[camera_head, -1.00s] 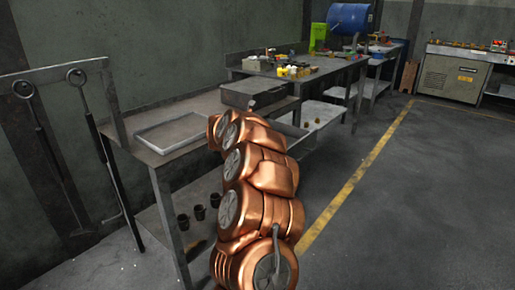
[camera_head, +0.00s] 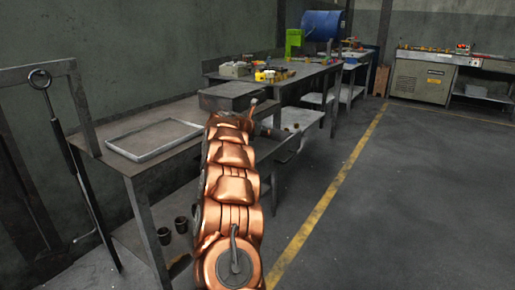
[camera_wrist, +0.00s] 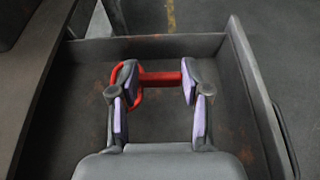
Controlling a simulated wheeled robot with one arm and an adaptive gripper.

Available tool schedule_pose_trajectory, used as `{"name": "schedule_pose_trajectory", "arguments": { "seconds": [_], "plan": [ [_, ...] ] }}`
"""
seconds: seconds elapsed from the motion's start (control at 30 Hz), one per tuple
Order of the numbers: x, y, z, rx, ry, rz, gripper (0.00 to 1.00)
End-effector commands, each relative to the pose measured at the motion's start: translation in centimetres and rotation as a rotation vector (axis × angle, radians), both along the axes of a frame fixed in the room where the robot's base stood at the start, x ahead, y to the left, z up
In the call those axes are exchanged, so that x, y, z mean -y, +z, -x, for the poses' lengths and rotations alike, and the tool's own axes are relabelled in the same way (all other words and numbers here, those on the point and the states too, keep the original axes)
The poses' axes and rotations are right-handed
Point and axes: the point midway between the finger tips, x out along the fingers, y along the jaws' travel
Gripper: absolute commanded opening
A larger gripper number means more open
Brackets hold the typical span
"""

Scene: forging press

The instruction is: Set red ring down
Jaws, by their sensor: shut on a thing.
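In the wrist view, the red ring (camera_wrist: 160,79) lies across the gap between the fingers of my gripper (camera_wrist: 158,77). Its left part loops around the left fingertip, and its right end meets the right finger. My gripper is shut on it, with the fingers apart by the ring's width. Below is an open, worn grey drawer (camera_wrist: 215,45) with no loose objects visible inside. I cannot tell how high the ring is above the drawer floor. In the head view my arm hides the gripper and ring; the drawer (camera_head: 284,148) shows partly beyond the arm.
A workbench (camera_head: 140,165) with a shallow metal tray (camera_head: 152,153) stands left of my arm. A grey box (camera_head: 230,97) sits farther back on it. Another table (camera_head: 300,80) with small items is behind. Dark cups (camera_head: 181,226) stand low under the bench. The floor at right is clear.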

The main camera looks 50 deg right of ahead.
Motion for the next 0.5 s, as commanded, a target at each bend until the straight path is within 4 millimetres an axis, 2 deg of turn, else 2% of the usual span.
{"name": "schedule_pose_trajectory", "arguments": {
  "seconds": [0.03, 0.2, 0.5],
  "plan": [
    [0.0, -0.9, 0.0, -0.002, 0.001, 0.0, 0.12],
    [-0.1, -2.0, -0.1, -0.003, 0.002, 0.0, 0.12],
    [-0.2, -5.5, -0.2, -0.001, 0.003, 0.0, 0.12]
  ]
}}
